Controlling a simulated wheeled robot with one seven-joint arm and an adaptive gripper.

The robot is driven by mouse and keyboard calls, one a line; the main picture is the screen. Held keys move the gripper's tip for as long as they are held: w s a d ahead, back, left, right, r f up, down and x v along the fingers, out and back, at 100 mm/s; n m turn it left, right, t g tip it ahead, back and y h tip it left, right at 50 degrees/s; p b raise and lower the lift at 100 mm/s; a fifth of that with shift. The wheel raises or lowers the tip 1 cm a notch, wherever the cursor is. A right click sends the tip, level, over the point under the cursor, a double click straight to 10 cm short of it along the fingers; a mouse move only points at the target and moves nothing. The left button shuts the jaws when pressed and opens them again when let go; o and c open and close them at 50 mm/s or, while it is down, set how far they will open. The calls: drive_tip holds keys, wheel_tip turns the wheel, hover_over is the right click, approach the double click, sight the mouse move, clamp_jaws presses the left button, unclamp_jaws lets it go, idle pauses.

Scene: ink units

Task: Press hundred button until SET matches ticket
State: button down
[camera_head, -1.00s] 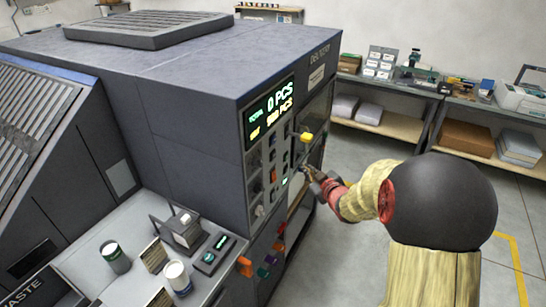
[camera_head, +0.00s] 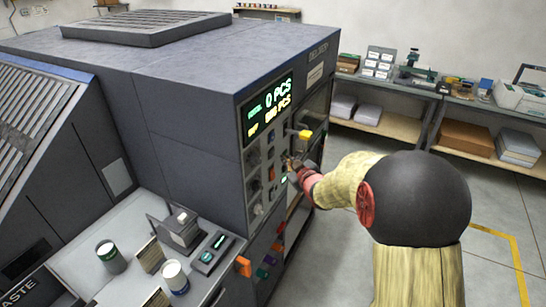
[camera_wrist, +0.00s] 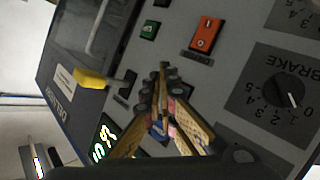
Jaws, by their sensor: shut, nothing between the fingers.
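The machine's control panel (camera_head: 262,165) carries a lit display (camera_head: 270,106). Its upper line reads 0 PCS; the lower, yellow line is too blurred to read. My gripper (camera_head: 289,163) is shut and empty, with its tips at the panel below the display. In the wrist view my gripper (camera_wrist: 162,72) points at the panel between small dark buttons, one on the left (camera_wrist: 128,86) and one partly hidden on the right (camera_wrist: 184,90). I cannot tell whether the tips touch a button. The hundred button's label is not readable. I cannot make out the ticket.
An orange-red switch (camera_wrist: 206,36) and the BRAKE knob (camera_wrist: 288,92) are close by. Cans and a small device (camera_head: 212,252) stand on the ledge at left.

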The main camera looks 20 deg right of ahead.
drive_tip(key=shift+w+a+b, duration=0.3)
drive_tip(key=shift+w+a, duration=0.25)
drive_tip(key=shift+w, duration=0.1)
idle(1.1)
drive_tip(key=shift+w+a+b, duration=0.25)
drive_tip(key=shift+w+b, duration=0.05)
drive_tip(key=shift+b, duration=0.05)
drive_tip(key=shift+w+a+b, duration=0.3)
drive_tip(key=shift+w+b, duration=0.1)
idle(1.0)
drive_tip(key=shift+s+d, duration=0.55)
drive_tip(key=shift+s, duration=0.2)
